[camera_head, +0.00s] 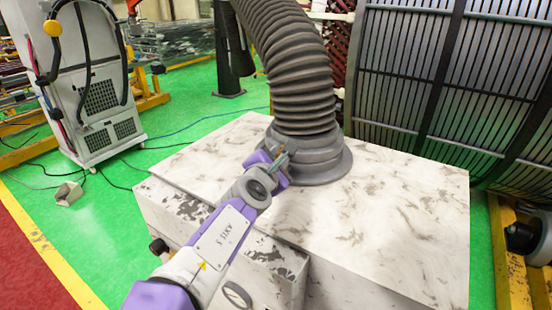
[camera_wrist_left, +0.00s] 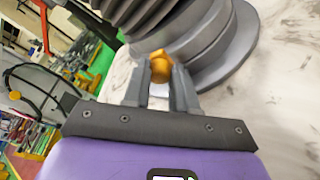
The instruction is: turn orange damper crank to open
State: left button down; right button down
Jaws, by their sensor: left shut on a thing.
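The orange damper crank (camera_wrist_left: 160,66) shows in the left wrist view as a small orange knob between my left gripper's (camera_wrist_left: 160,82) two grey fingers. The fingers are shut on it, beside the grey duct collar (camera_wrist_left: 210,45). In the head view my left gripper (camera_head: 279,160) reaches to the near left side of the collar (camera_head: 325,165); the crank is mostly hidden there by the gripper and wrist. The ribbed grey hose (camera_head: 295,70) rises from the collar. My right gripper is in neither view.
A grey slatted panel (camera_head: 440,80) stands behind at the right. A white cabinet (camera_head: 85,85) stands at the left on the green floor (camera_head: 110,220).

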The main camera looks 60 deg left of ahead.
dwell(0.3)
pick_arm(q)
jog(key=c, duration=1.2)
grip_release()
jog(key=shift+o, duration=0.2)
jog(key=shift+d, duration=0.1)
jog(key=shift+s, duration=0.1)
jog(key=v, duration=0.7)
jog(key=shift+s+d, duration=0.2)
